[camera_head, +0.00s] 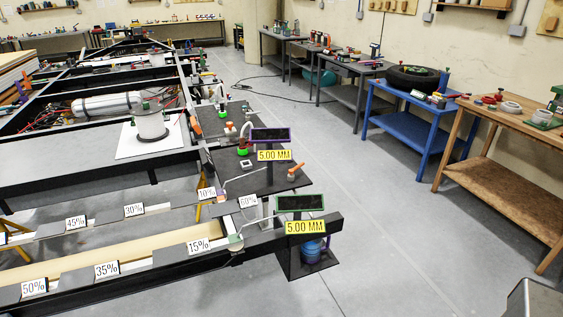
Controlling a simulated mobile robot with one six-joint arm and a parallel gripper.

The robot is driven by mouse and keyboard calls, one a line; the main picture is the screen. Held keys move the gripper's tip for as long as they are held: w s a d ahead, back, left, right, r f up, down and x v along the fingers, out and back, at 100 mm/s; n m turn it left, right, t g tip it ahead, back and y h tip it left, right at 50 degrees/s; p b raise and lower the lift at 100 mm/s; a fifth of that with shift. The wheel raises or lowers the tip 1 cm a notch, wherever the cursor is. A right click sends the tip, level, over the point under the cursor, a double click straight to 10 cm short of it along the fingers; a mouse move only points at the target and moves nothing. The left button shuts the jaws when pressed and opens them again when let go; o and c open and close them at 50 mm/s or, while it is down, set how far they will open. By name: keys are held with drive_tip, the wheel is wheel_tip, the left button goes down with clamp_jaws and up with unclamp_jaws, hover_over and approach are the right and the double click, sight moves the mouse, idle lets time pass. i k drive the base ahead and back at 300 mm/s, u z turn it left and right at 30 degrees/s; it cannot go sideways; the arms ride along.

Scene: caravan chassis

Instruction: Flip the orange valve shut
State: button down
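A small orange lever-like part (296,169) shows at the right end of the dark plate (262,183) near the chassis's front corner. It slants up to the right, and it is too small to tell whether it is a valve handle or how it is set. Another orange piece (231,129) stands farther back on the same dark surface, near a white base. I cannot tell which of these is the orange valve. My gripper is not in this view.
The dark chassis frame (200,258) fills the left. Two display stands reading 5.00 MM (271,155) (305,227) rise near its corner. A blue table (405,125) and a wooden bench (510,180) line the right wall. The grey floor (380,240) between is mostly clear.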

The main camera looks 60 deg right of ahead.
sight(291, 171)
drive_tip(key=z, duration=1)
drive_tip(key=k, duration=0.1)
drive_tip(key=u, duration=2.45)
drive_tip(key=k, duration=1)
drive_tip(key=u, duration=0.85)
drive_tip(key=k, duration=0.25)
drive_tip(key=z, duration=2.65)
